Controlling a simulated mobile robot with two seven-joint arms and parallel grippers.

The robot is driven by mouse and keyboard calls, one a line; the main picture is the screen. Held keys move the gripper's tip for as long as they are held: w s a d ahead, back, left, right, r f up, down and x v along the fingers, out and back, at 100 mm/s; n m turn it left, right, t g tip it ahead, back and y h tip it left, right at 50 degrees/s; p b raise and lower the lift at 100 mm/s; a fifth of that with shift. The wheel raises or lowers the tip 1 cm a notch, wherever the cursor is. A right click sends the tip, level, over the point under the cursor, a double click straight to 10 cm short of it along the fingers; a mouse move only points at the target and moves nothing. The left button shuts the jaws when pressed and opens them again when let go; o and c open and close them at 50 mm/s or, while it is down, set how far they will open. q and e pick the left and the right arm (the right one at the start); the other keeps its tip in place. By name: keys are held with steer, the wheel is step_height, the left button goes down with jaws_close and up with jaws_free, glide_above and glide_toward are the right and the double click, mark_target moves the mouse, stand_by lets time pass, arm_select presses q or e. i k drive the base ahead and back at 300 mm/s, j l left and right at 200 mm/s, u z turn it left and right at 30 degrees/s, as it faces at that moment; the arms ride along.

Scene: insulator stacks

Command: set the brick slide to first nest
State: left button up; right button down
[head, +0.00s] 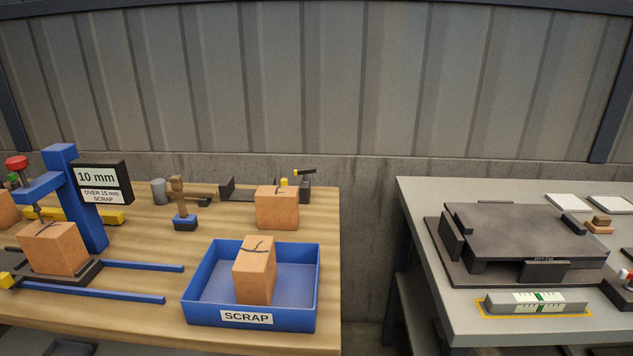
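A cracked orange brick (54,250) sits on a dark carriage plate (92,272), which I take to be the brick slide, at the left of the wooden bench. Two blue rails (140,266) run right from the plate. A blue post (75,190) stands behind the brick and carries a sign (103,180) reading "10 mm" and "OVER 15 mm SCRAP". I cannot make out any nest marks. Neither of my grippers is in view.
A blue SCRAP tray (194,300) holds another cracked brick (256,270), right of the rails. A gap separates the bench from a grey table (415,192) bearing a dark plate assembly (515,232) and a level (535,303).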

mark_target(15, 268)
steer(key=u, duration=1.6)
